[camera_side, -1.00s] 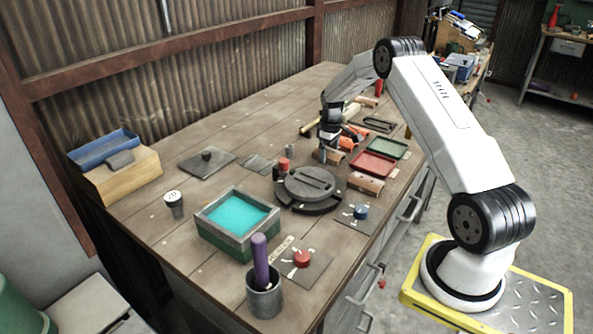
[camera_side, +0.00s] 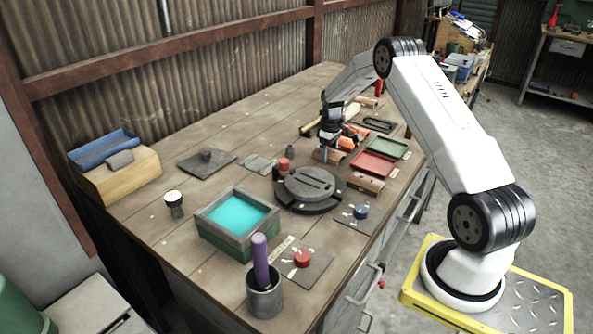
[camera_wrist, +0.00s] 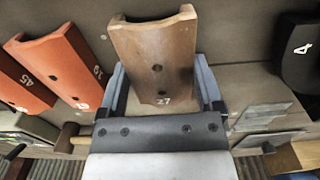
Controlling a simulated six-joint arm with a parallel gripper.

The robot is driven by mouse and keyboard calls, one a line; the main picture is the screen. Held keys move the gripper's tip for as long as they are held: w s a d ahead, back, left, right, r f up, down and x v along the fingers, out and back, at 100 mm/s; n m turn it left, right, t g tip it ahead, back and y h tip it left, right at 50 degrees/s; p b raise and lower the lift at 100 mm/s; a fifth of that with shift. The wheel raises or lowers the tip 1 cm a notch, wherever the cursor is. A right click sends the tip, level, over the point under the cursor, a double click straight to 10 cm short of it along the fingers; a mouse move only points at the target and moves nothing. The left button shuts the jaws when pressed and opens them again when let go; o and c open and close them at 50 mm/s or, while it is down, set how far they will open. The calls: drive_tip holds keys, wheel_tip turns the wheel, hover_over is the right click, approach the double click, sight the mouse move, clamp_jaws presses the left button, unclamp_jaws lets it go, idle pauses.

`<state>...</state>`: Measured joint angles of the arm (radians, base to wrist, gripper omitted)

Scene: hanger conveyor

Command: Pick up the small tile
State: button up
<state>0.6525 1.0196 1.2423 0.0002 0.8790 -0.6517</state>
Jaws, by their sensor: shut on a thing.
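A brown curved tile (camera_wrist: 155,60) marked 27, with two small holes, sits between the jaws of my gripper in the wrist view. My gripper (camera_wrist: 160,72) is shut on its two side edges, one grey finger on each side. In the side view my gripper (camera_side: 329,146) points down over the bench, behind the round dark turntable. The held tile is mostly hidden there by the gripper, and I cannot tell whether it touches the bench.
Two orange curved tiles (camera_wrist: 40,65) lie close at the left in the wrist view. A dark piece (camera_wrist: 298,52) marked 4 is at the right. In the side view, the round turntable (camera_side: 308,188), red tray (camera_side: 374,163), green tray (camera_side: 388,148) and another brown tile (camera_side: 366,182) are nearby.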

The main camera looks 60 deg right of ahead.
drive_tip(key=shift+r, duration=0.15)
drive_tip(key=shift+r, duration=0.6)
drive_tip(key=s+r, duration=0.1)
drive_tip(key=r, duration=0.1)
drive_tip(key=s+a+r, duration=0.1)
drive_tip(key=r, duration=0.2)
drive_tip(key=s+a+r, duration=0.1)
drive_tip(key=s+r, duration=0.1)
drive_tip(key=shift+a+r, duration=0.15)
drive_tip(key=shift+a, duration=0.1)
drive_tip(key=s+a+r, duration=0.4)
drive_tip(key=s, duration=0.4)
drive_tip(key=shift+a, duration=0.4)
drive_tip(key=shift+w, duration=0.1)
